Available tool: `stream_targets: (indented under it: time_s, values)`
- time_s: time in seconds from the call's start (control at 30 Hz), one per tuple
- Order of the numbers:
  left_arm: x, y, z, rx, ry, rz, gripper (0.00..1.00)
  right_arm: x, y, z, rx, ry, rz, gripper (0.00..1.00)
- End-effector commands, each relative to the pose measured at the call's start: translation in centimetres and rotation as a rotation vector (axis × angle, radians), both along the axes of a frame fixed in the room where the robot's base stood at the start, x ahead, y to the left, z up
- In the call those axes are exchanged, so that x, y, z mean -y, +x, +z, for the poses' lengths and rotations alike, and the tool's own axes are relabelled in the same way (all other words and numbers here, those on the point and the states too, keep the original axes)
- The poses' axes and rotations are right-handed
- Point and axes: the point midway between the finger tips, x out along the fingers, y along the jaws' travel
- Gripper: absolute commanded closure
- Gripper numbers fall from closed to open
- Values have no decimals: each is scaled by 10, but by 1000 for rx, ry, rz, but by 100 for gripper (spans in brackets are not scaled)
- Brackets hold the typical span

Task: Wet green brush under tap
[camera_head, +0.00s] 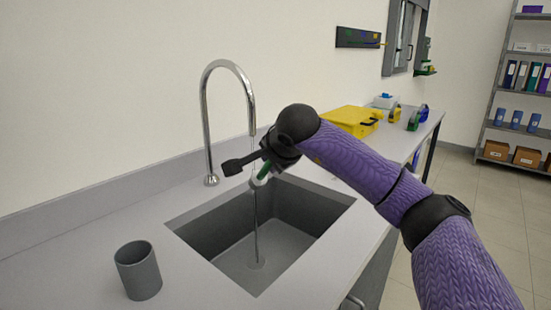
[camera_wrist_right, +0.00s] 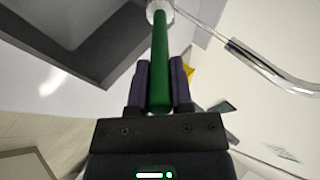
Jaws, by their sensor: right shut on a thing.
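The green brush is held in my right gripper (camera_head: 256,160), which is shut on its green handle (camera_wrist_right: 160,65). In the head view a short piece of the green handle (camera_head: 264,169) shows below the jaws, with the pale brush head (camera_head: 258,182) at its lower end. The tap (camera_head: 205,110) is a tall chrome gooseneck, also seen in the wrist view (camera_wrist_right: 262,72). A thin water stream (camera_head: 256,215) runs down from it into the grey sink (camera_head: 290,215). The brush head is at the stream and appears to meet it. My left gripper is not in view.
A grey cup (camera_head: 138,270) stands on the counter, front left of the sink. A yellow case (camera_head: 352,120) and small items lie farther along the counter. A rack (camera_head: 358,38) is on the wall; shelves (camera_head: 520,90) stand at the far right.

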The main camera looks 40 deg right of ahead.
Motion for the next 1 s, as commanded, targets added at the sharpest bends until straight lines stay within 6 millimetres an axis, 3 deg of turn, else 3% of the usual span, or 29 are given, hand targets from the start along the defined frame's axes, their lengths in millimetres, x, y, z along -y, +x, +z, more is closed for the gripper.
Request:
stream_targets:
  time_s: [0.47, 1.0]
  values:
    - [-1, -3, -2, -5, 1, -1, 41, -1, -3, -1, 0, -1, -1, 100]
    - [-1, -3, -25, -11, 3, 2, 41, -28, -57, -2, 0, -1, -1, 100]
